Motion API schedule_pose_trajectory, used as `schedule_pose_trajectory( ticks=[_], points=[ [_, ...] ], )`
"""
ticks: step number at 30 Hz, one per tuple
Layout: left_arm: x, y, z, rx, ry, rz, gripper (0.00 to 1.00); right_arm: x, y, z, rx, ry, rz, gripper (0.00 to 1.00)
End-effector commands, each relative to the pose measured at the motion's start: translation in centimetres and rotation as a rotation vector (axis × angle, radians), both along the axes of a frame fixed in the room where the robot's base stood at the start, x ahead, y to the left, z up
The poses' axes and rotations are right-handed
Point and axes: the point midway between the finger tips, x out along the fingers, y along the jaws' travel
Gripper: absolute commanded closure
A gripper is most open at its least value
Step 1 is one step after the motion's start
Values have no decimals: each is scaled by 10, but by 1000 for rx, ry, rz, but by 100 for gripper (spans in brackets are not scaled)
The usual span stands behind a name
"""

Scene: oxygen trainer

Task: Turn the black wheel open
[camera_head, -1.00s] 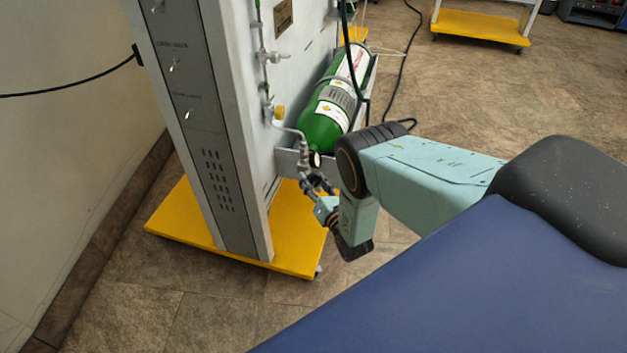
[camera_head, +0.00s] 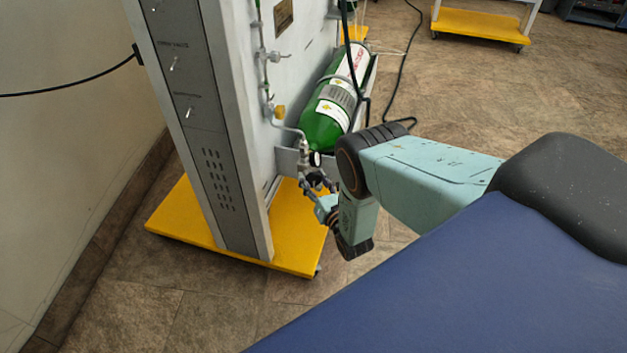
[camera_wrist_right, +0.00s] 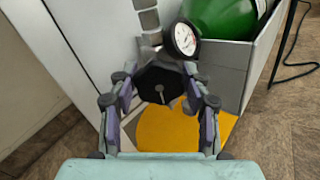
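The black wheel (camera_wrist_right: 160,84) is a dark faceted knob in the middle of the right wrist view, with a light stem mark at its centre. My right gripper (camera_wrist_right: 160,76) has one finger on each side of it, and both fingertips appear to touch its rim. A round white pressure gauge (camera_wrist_right: 185,39) sits just above and right of the wheel. In the head view my right gripper (camera_head: 319,190) is at the fittings below the green cylinder (camera_head: 325,127), where the wheel is mostly hidden. My left gripper is not in view.
The grey trainer cabinet (camera_head: 235,120) stands on a yellow base (camera_head: 180,225) close to the gripper. A metal tray wall (camera_wrist_right: 222,70) holds the cylinder beside the gauge. A black hose (camera_head: 403,65) runs along the floor. Tiled floor is open behind and in front.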

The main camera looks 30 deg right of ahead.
Motion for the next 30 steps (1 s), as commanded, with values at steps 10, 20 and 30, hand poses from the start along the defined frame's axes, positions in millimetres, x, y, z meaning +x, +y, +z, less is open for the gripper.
schedule_pose_trajectory(
  ticks=[10, 20, 30],
  points=[
    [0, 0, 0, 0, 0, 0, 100, 0, 0, 0, 2, 0, 1, 30],
    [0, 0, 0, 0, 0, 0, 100, -10, 2, -1, 3, 5, 1, 30],
    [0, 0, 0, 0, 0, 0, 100, -74, 10, -2, 4, 5, 1, 30]
  ],
)
